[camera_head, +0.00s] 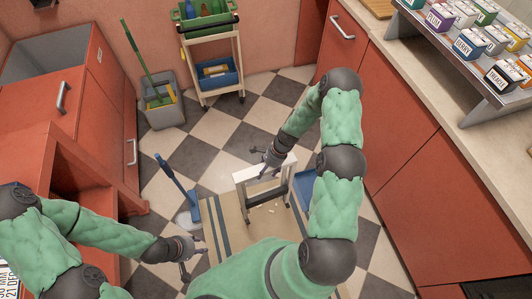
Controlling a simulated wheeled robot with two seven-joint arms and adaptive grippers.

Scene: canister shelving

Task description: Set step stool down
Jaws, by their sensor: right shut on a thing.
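The step stool (265,176) has a pale top and grey legs. It looks upright over a beige mat (232,228) with dark stripes. I cannot tell whether its feet touch the mat. My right gripper (266,160) is shut on the stool at its top edge, on the far side. My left gripper (190,266) is empty, fingers apart, low at the left of the mat, away from the stool.
A blue dustpan tool (176,180) stands left of the mat. A grey bucket (164,112) with a green-handled mop and a trolley (212,60) stand at the back. A blue item (306,187) lies right of the stool. Red cabinets and a counter with canisters (470,45) line the right.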

